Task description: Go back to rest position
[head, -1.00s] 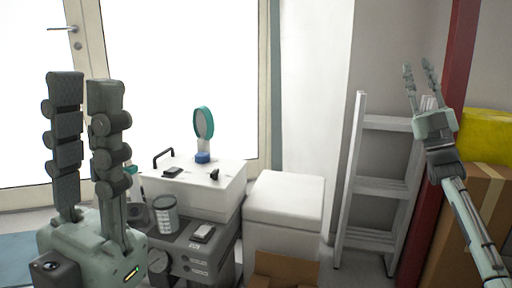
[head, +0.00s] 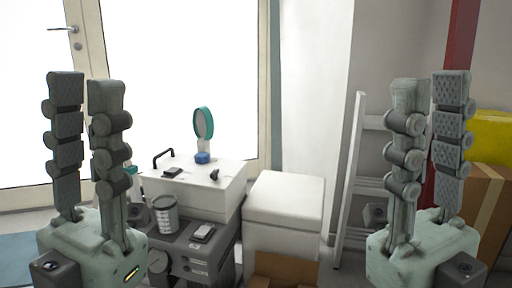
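My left gripper (head: 87,84) is upright at the left of the head view. Its two fingers stand apart with nothing between them. My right gripper (head: 428,82) is upright at the right of the view, at about the same height. Its fingers are also apart and empty. Both grippers are close to the camera and touch nothing that I can see.
A white box (head: 205,190) with a black handle and a teal round-headed item (head: 203,125) stands on a grey unit (head: 222,245). A white bin (head: 286,200) is beside it. A ladder (head: 350,170), a red post (head: 463,40) and a cardboard box (head: 490,195) stand behind my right gripper.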

